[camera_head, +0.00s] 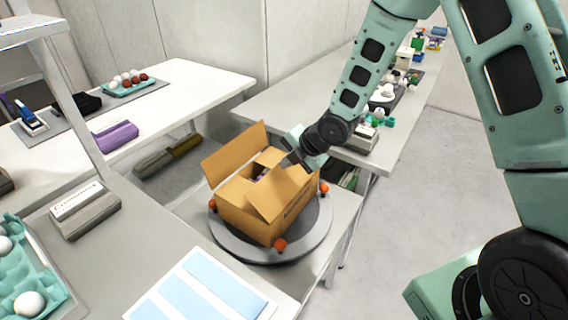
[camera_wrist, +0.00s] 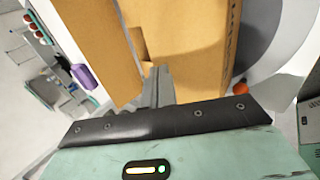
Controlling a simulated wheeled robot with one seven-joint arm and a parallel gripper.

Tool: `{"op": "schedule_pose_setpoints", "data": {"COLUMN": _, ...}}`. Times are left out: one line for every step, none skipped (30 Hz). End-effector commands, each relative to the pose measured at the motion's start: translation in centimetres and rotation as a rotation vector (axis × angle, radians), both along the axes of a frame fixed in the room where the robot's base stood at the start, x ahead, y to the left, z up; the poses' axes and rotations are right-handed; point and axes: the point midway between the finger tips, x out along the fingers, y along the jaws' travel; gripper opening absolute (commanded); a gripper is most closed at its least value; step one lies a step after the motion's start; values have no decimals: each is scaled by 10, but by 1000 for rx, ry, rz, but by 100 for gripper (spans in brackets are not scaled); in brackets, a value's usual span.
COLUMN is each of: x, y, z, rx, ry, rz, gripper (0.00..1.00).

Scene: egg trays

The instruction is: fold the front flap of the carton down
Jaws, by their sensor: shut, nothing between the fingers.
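The brown cardboard carton (camera_head: 245,217) sits on a round grey turntable (camera_head: 262,252) in the head view. One flap (camera_head: 232,153) stands up at its far left side. Another flap (camera_head: 265,199) slopes over the near part of the opening. The opening is partly uncovered, with a small purple patch inside. My gripper (camera_head: 286,160) is shut and empty, over the right side of the carton. In the wrist view my gripper (camera_wrist: 160,75) points at the carton's cardboard (camera_wrist: 185,35), close to or against it; contact cannot be told. The fingers' far ends are partly hard to make out.
Orange knobs (camera_head: 280,245) ring the turntable. A tray with white balls (camera_head: 30,303) lies at lower left, and a blue-striped sheet (camera_head: 200,290) at the near edge. A bench with several items (camera_head: 390,90) stands behind my arm. Open floor (camera_head: 430,190) lies at right.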

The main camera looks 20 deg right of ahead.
Motion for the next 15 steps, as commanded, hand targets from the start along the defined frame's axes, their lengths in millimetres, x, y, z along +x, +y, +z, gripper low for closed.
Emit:
{"op": "schedule_pose_setpoints", "data": {"x": 2, "y": 2, "z": -3, "rx": 1, "ry": 2, "rz": 1, "gripper": 0}}
{"op": "schedule_pose_setpoints", "data": {"x": 3, "y": 3, "z": -5, "rx": 1, "ry": 2, "rz": 1, "gripper": 0}}
{"op": "schedule_pose_setpoints", "data": {"x": 5, "y": 4, "z": -8, "rx": 1, "ry": 2, "rz": 1, "gripper": 0}}
{"op": "schedule_pose_setpoints", "data": {"x": 6, "y": 5, "z": -9, "rx": 1, "ry": 0, "rz": 1, "gripper": 0}}
{"op": "schedule_pose_setpoints", "data": {"x": 7, "y": 6, "z": -10, "rx": 1, "ry": 0, "rz": 1, "gripper": 0}}
{"op": "schedule_pose_setpoints", "data": {"x": 8, "y": 6, "z": -12, "rx": 1, "ry": 0, "rz": 1, "gripper": 0}}
{"op": "schedule_pose_setpoints", "data": {"x": 8, "y": 6, "z": -12, "rx": 0, "ry": 1, "rz": 1, "gripper": 0}}
{"op": "schedule_pose_setpoints", "data": {"x": 8, "y": 6, "z": -13, "rx": 0, "ry": 1, "rz": 1, "gripper": 0}}
{"op": "schedule_pose_setpoints", "data": {"x": 8, "y": 6, "z": -13, "rx": 0, "ry": 1, "rz": 1, "gripper": 0}}
{"op": "schedule_pose_setpoints", "data": {"x": 8, "y": 6, "z": -14, "rx": 0, "ry": 1, "rz": 1, "gripper": 0}}
{"op": "schedule_pose_setpoints", "data": {"x": 8, "y": 6, "z": -14, "rx": -1, "ry": 0, "rz": 1, "gripper": 0}}
{"op": "schedule_pose_setpoints", "data": {"x": 8, "y": 6, "z": -14, "rx": -1, "ry": 0, "rz": 1, "gripper": 0}}
{"op": "schedule_pose_setpoints", "data": {"x": 8, "y": 6, "z": -14, "rx": 0, "ry": 0, "rz": 1, "gripper": 0}}
{"op": "schedule_pose_setpoints", "data": {"x": 8, "y": 6, "z": -14, "rx": 0, "ry": 0, "rz": 1, "gripper": 0}}
{"op": "schedule_pose_setpoints", "data": {"x": 8, "y": 6, "z": -13, "rx": 0, "ry": 0, "rz": 0, "gripper": 0}}
